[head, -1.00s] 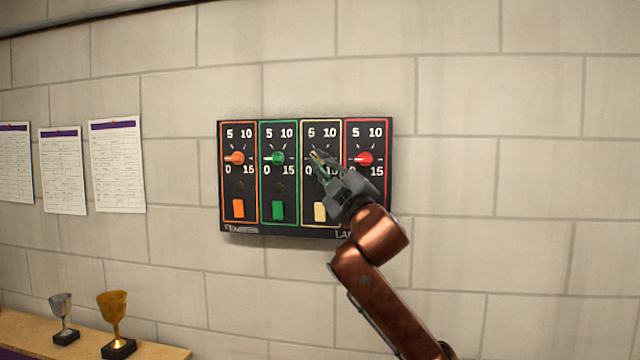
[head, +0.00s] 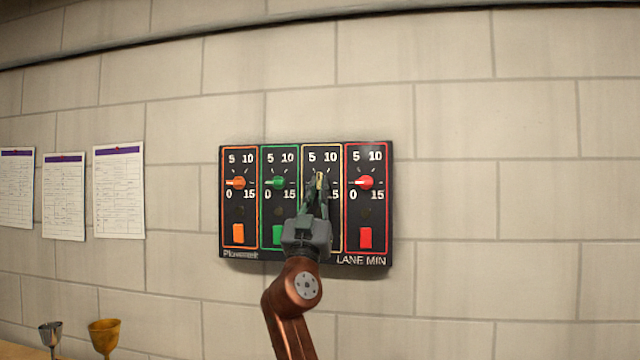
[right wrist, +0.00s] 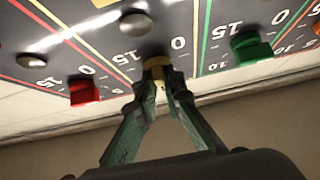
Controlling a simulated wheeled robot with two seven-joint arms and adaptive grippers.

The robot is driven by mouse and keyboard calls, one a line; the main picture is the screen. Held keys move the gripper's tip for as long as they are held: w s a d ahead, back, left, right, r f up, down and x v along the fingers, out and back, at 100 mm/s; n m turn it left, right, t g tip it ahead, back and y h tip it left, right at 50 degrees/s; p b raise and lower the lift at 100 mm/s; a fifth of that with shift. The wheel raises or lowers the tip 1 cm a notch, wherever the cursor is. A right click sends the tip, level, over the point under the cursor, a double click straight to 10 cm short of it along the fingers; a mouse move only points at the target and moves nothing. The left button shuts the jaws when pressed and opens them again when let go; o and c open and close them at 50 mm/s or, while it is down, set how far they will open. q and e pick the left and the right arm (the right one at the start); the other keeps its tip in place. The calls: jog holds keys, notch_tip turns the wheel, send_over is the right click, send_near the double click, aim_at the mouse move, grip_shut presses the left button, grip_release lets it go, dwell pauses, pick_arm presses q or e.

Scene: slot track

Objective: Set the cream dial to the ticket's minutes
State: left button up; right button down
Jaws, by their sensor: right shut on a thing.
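The dark panel (head: 385,215) on the wall has an orange, a green, a cream and a red section, each marked 0, 5, 10, 15. My right gripper (head: 320,184) is shut on the cream dial (head: 320,177), which is mostly covered by the fingers. The cream dial (right wrist: 156,62) also shows between the fingertips (right wrist: 160,75) in the right wrist view. The visible part points roughly upward, between 5 and 10; its exact setting is hard to tell. The gripper hides the cream button below. No ticket can be made out. My left gripper is out of view.
The orange dial (head: 236,182), green dial (head: 276,182) and red dial (head: 364,182) point left, towards 0. Printed sheets (head: 119,192) hang on the wall at left. A gold cup (head: 104,334) and a silver cup (head: 51,336) stand lower left. The wall at right is bare.

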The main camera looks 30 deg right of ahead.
jog(key=shift+w+a+r+m+g+h+p, duration=0.1)
jog(key=shift+m+g+h+p, duration=1.05)
jog(key=shift+m+g, duration=0.7)
jog(key=shift+a+r+m+g+h+p, duration=0.1)
jog(key=shift+m+g+h+p, duration=1.05)
jog(key=shift+m, duration=1.15)
jog(key=shift+w+a+r+m+g+h+p, duration=0.1)
jog(key=shift+m+g+h+p, duration=0.7)
jog(key=shift+m+g+p, duration=0.9)
jog(key=shift+s+m+b, duration=0.1)
jog(key=shift+m+b, duration=0.2)
jog(key=shift+m, duration=0.15)
jog(key=c, duration=2)
grip_release()
jog(key=shift+d+f, duration=0.1)
jog(key=shift+f, duration=0.05)
jog(key=shift+c, duration=0.2)
jog(key=v, duration=1.2)
jog(key=shift+w+g, duration=0.2)
jog(key=shift+g, duration=0.1)
